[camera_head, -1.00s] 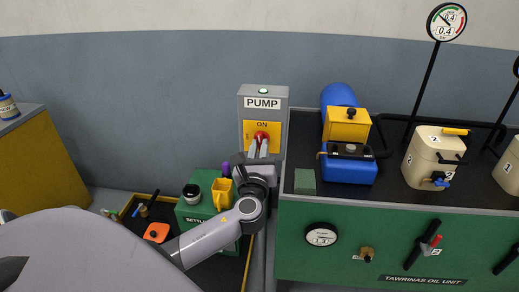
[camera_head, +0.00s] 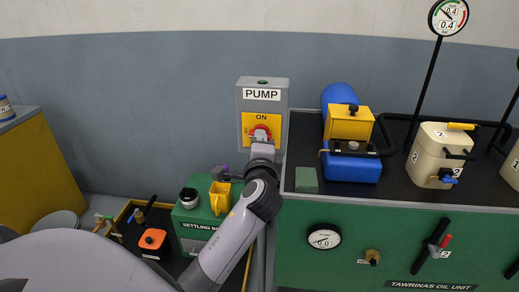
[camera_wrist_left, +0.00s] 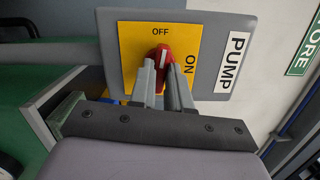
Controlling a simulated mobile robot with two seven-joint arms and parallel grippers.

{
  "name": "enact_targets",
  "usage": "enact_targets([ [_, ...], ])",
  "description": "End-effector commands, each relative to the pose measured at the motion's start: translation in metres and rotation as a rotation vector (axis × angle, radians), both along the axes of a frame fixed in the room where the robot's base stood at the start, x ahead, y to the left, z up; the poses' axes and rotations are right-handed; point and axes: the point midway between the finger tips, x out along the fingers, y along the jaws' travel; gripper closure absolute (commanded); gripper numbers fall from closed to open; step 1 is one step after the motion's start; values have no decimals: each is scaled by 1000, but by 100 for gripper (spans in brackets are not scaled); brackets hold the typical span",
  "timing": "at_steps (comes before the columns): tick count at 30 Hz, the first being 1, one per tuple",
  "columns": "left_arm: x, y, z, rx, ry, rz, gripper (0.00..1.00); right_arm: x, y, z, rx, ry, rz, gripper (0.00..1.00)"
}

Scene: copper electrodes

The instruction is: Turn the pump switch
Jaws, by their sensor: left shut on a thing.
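The grey pump box (camera_head: 281,110) stands upright against the wall, with a PUMP label and a small dark green lamp (camera_head: 262,83) on top. Its yellow plate (camera_head: 246,122) carries the red switch knob (camera_head: 260,131). My left gripper (camera_head: 261,141) reaches up to the knob from below. In the left wrist view the left gripper (camera_wrist_left: 166,72) is shut on the red knob (camera_wrist_left: 162,54), one finger on each side. The knob's white mark points towards OFF; ON is to the right in that view. My right gripper is not in view.
The green oil unit (camera_head: 400,245) stands right of the pump box, with a round gauge (camera_head: 323,237) reading about zero. A blue tank with a yellow box (camera_head: 350,122) sits on its dark top. The green settling box (camera_head: 195,226) with a yellow cup (camera_head: 220,197) is at lower left.

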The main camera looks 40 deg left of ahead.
Motion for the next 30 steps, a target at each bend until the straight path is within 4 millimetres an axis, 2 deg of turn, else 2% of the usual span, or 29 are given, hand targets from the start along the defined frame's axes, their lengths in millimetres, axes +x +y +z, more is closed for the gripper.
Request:
enact_targets([
  [1, 0, -1, -2, -102, -57, 0, 100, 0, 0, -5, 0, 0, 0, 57],
  [2, 0, 0, -1, -104, -59, -1, 77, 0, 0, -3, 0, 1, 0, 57],
  [3, 0, 0, 0, -94, -53, -1, 64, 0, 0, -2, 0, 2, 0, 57],
  [4, 0, 0, 0, -91, -52, -1, 57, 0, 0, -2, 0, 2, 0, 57],
  [14, -2, -2, 0, -85, -48, -1, 57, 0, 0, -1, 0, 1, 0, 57],
  [30, -46, -28, 0, -84, -47, -2, 57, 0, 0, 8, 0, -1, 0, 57],
])
